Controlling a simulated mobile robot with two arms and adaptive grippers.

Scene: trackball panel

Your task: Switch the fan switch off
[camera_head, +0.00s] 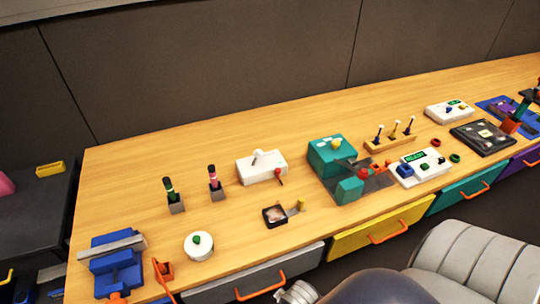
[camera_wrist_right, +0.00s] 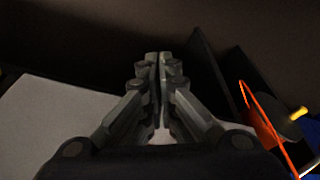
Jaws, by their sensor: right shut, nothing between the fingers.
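No control in the head view carries a readable fan label, so I cannot tell which is the fan switch. A white box (camera_head: 262,167) with a pale lever on top and a red-tipped lever at its front stands mid-left on the bench. A white panel (camera_head: 420,167) with a green display and several small controls is right of centre. Another white panel (camera_head: 449,111) with a small display is farther back right. My right gripper (camera_wrist_right: 160,58) is shut and empty in the right wrist view, against a dark background. My left gripper is not in view.
The wooden bench (camera_head: 130,185) also holds a teal machine (camera_head: 332,154), a blue vise-like device (camera_head: 115,265), a round white dial (camera_head: 199,246) and a dark square panel (camera_head: 483,137). Drawers with orange handles line its front. A grey chair (camera_head: 475,262) stands at lower right.

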